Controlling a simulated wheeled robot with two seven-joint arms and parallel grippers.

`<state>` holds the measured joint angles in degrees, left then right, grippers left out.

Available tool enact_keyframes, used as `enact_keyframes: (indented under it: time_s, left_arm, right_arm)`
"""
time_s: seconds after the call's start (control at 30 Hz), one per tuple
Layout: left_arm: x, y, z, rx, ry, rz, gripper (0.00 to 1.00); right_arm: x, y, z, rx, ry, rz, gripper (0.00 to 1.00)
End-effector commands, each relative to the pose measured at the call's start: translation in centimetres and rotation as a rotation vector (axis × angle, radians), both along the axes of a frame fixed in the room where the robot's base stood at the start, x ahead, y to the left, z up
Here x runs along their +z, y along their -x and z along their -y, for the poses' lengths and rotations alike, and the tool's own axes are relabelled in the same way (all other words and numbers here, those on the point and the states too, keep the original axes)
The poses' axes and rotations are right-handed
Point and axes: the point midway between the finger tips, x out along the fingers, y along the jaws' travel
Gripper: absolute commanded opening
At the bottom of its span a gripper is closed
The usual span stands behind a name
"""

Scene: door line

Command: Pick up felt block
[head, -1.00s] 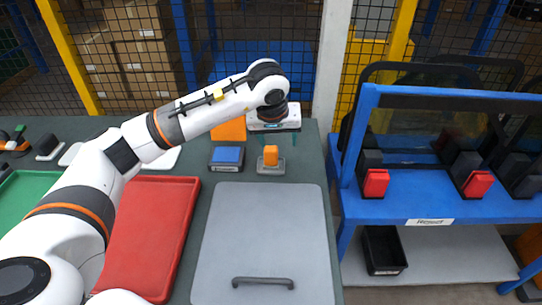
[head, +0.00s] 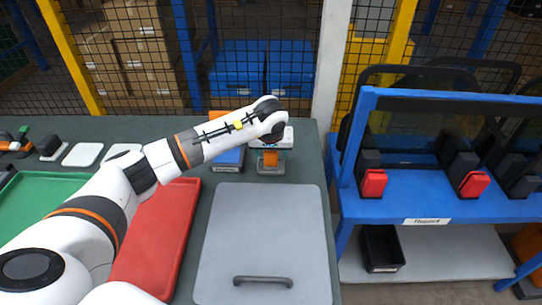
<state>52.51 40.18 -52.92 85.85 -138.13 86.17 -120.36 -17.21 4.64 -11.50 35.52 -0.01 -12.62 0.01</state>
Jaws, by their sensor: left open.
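A small orange block (head: 270,160) sits upright in a grey holder (head: 271,171) at the back of the dark green table; I take it for the felt block. My left gripper (head: 271,150) is open, pointing down over the block, with its fingers near the block's two sides. The white gripper body hides the block's top, and I cannot tell whether the fingers touch it. My right gripper does not show.
A blue-topped box (head: 228,159) stands just left of the holder, partly behind my arm. A grey lid panel with a handle (head: 262,281) lies in front. A red tray (head: 157,230) and green tray (head: 40,195) lie left. A blue rack (head: 430,208) stands right.

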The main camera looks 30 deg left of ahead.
Motion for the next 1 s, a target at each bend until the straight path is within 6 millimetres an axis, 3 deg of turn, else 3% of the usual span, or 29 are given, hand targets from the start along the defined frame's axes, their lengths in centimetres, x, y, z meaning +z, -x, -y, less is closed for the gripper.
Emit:
enact_keyframes:
  time_s: [0.3,0.6,0.87,1.0]
  left_arm:
    - [-0.7,-0.2,-0.1,-0.001,0.000,0.000,0.62]
    - [-0.6,-0.2,-0.1,0.000,0.000,0.000,0.13]
    - [-0.4,-0.3,-0.1,0.000,0.000,0.002,0.13]
    - [1.3,-0.3,-0.1,-0.001,0.000,0.006,0.13]
  right_arm:
    - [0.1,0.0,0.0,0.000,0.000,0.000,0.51]
    - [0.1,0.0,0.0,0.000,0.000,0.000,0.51]
    - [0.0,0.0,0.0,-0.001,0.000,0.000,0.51]
    - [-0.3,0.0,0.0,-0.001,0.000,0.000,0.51]
